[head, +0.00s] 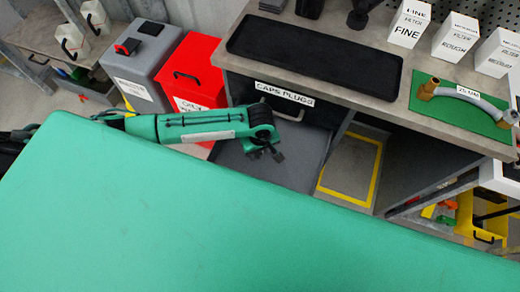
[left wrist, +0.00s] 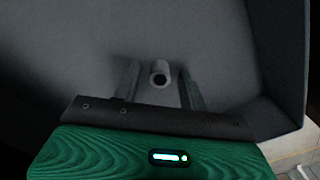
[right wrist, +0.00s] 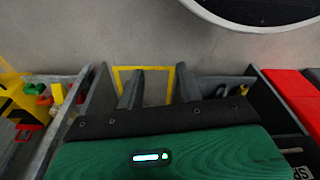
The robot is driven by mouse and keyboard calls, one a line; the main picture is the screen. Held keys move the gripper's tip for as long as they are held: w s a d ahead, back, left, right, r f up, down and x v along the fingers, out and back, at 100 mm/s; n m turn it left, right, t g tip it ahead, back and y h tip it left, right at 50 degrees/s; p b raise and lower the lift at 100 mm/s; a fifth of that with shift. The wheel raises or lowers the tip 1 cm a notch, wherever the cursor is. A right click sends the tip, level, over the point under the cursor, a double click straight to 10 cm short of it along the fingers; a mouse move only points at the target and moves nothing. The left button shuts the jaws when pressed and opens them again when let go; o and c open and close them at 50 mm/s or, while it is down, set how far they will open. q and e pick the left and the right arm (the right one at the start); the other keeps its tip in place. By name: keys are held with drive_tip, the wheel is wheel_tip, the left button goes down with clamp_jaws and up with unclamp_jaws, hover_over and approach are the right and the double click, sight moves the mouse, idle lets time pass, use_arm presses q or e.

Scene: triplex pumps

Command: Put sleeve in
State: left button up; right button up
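A small grey hollow cylinder, which looks like the sleeve (left wrist: 160,73), shows end-on in the left wrist view inside a grey bin (left wrist: 225,50). My left gripper (left wrist: 162,88) is open, with one finger on each side of the sleeve and a visible gap on both sides. In the head view my left gripper (head: 267,154) points down over the open grey drawer (head: 235,165) below the CAPS PLUGS label; the sleeve cannot be made out there. My right gripper (right wrist: 158,90) is open and empty in the right wrist view; I cannot find it in the head view.
A black tray (head: 315,54), several white filter boxes (head: 409,24) and a green mat (head: 445,112) with a curved hose piece (head: 467,95) are on the counter. A red bin (head: 195,75) and a grey bin (head: 150,60) stand left. A large green surface covers the foreground.

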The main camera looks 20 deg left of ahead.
sight(260, 153)
idle(0.3)
use_arm(q)
drive_tip(key=shift+r, duration=0.55)
wheel_tip(260, 153, up, 11)
drive_tip(key=p, duration=0.1)
drive_tip(key=shift+p, duration=0.35)
use_arm(e)
drive_tip(key=f, duration=0.1)
drive_tip(key=s+f, duration=0.1)
drive_tip(key=f, duration=0.1)
drive_tip(key=s+d+f, duration=0.1)
drive_tip(key=shift+f, duration=0.3)
drive_tip(key=shift+a, duration=0.1)
